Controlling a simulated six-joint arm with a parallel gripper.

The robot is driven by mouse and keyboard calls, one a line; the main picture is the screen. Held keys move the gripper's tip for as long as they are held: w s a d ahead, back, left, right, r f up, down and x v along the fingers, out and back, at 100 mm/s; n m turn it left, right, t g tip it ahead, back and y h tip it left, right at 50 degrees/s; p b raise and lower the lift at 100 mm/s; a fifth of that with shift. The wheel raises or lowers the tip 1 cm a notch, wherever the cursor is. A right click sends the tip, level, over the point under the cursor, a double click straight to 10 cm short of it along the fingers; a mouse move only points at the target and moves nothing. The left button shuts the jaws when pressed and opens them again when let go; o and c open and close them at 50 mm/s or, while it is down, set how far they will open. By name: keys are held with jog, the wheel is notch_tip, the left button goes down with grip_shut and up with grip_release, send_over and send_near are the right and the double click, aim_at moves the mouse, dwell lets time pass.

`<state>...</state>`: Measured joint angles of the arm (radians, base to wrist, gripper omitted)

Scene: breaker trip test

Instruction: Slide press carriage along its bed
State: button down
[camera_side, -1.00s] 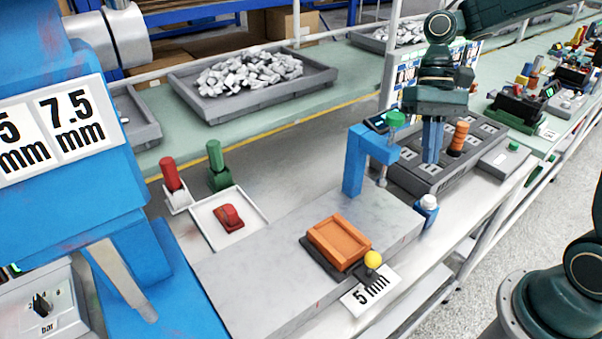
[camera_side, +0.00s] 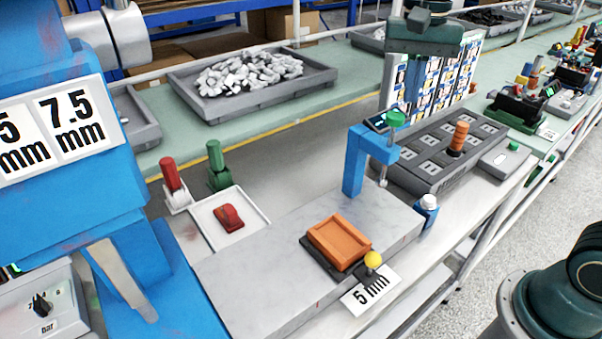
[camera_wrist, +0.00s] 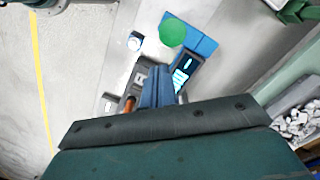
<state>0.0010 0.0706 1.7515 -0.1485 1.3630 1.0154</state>
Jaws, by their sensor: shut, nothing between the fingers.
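The press carriage (camera_side: 339,243), an orange open-topped block on a dark base with a yellow knob (camera_side: 373,259), sits on the grey bed (camera_side: 265,290) in the side view. The bed runs from the blue press (camera_side: 70,190) at left to the blue gauge stand (camera_side: 355,165). My gripper (camera_wrist: 157,70) is shut and empty in the wrist view, its blue fingers pressed together. In the side view its dark body is high at the top, above and behind the carriage, well apart from it. The fingers are hard to pick out there against the card rack. The carriage is not visible in the wrist view.
A gauge stand with green knob (camera_side: 396,118) rises at the bed's far end. A grey socket block (camera_side: 440,150) with an orange-brown peg (camera_side: 458,138) stands behind it. A white tray (camera_side: 255,212) holds a red part beside the bed. A "5 mm" card (camera_side: 370,290) lies by the knob.

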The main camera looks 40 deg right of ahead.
jog(key=w+a+f+m+t+h, duration=0.15)
jog(key=w+a+m, duration=0.25)
jog(key=w+m, duration=0.45)
jog(key=g+h, duration=0.1)
jog(key=h, duration=0.2)
send_over(344, 216)
notch_tip(344, 216, down, 12)
jog(key=shift+a+n, duration=0.25)
jog(key=shift+f, duration=0.1)
jog(key=x, duration=0.9)
jog(key=shift+a+f, duration=0.4)
jog(key=shift+a, duration=1.55)
